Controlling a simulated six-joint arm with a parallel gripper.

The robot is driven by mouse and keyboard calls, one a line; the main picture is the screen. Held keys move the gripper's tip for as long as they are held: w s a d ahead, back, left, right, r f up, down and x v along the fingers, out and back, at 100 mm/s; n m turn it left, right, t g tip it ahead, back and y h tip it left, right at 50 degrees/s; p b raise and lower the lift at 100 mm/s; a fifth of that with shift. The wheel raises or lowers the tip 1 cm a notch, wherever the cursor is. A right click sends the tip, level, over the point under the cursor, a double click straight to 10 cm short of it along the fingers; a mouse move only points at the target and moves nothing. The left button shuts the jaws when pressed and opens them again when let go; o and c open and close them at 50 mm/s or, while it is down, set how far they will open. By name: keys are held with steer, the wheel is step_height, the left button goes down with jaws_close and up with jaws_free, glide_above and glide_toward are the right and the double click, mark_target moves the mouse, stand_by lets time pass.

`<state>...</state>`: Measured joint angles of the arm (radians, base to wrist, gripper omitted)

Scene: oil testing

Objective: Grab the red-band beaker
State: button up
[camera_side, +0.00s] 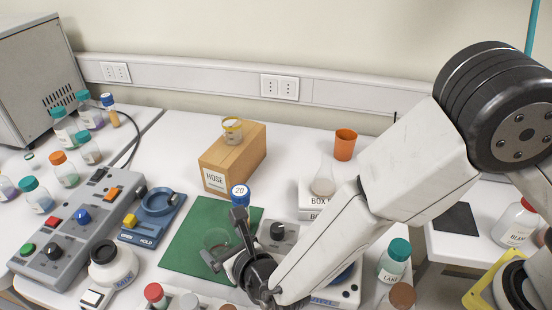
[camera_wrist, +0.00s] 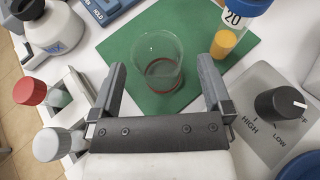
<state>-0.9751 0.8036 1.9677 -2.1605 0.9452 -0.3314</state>
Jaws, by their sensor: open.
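The red-band beaker (camera_wrist: 158,62) is a clear glass vessel with a dark red band near its base. It stands on the green mat (camera_wrist: 122,43) in the wrist view, between and ahead of my open fingers. My gripper (camera_wrist: 158,75) is open and empty, with a finger to each side of the beaker and no clear contact. In the side view the beaker (camera_side: 216,238) shows faintly on the green mat (camera_side: 183,250), close to my gripper (camera_side: 226,238). Its band is hard to make out there.
A blue-capped bottle marked 20 (camera_wrist: 236,30) stands close to the right finger. A knob box (camera_wrist: 268,108) lies to the right. Red-capped (camera_wrist: 32,92) and white-capped (camera_wrist: 52,144) bottles stand in a rack at left. A cardboard box (camera_side: 235,158) is behind the mat.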

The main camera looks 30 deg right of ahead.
mark_target(210, 232)
steer(key=shift+x, duration=2.45)
steer(key=shift+a, duration=0.15)
steer(key=c, duration=1.2)
steer(key=shift+r, duration=0.65)
steer(key=s+d+r, duration=0.7)
steer(key=s+r, duration=0.4)
steer(key=shift+s+d+r, duration=0.35)
steer(key=shift+d, duration=0.05)
